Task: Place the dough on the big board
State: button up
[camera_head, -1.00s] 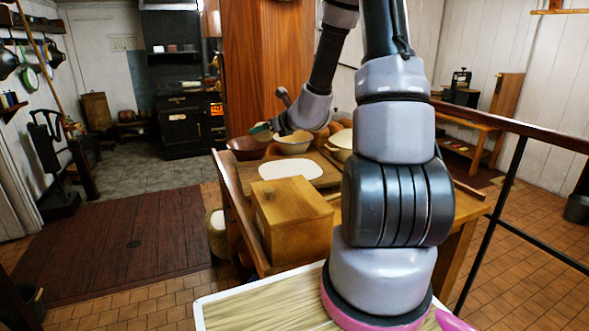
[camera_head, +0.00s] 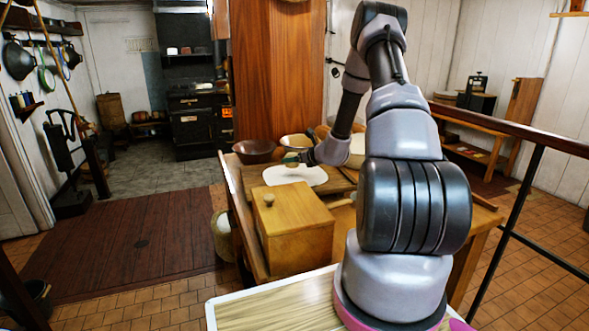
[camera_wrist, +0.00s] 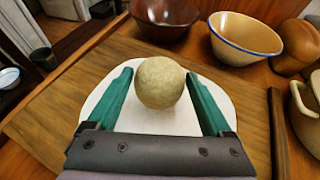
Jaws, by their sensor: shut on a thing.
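The dough (camera_wrist: 160,84) is a pale, speckled round ball in the wrist view. My gripper (camera_wrist: 160,74) has green fingers on either side of it and is shut on it. The ball is over a white oval patch (camera_head: 295,175) on the big wooden board (camera_wrist: 252,128). I cannot tell from the wrist view whether the ball touches the surface. In the head view my gripper (camera_head: 292,158) is low over the far part of the white patch, and the dough is not clearly visible there.
A brown bowl (camera_head: 255,151) and a cream bowl (camera_wrist: 246,37) stand behind the board. A pot (camera_wrist: 306,112) is at its right. A wooden box (camera_head: 292,232) with a knob stands in front. Brown loaf-like things (camera_wrist: 297,47) are at the back right.

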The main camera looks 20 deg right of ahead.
aim_at(297, 167)
jog(key=shift+f, duration=1.85)
jog(key=shift+f, duration=0.1)
jog(key=o, duration=1.3)
jog(key=shift+f, duration=0.1)
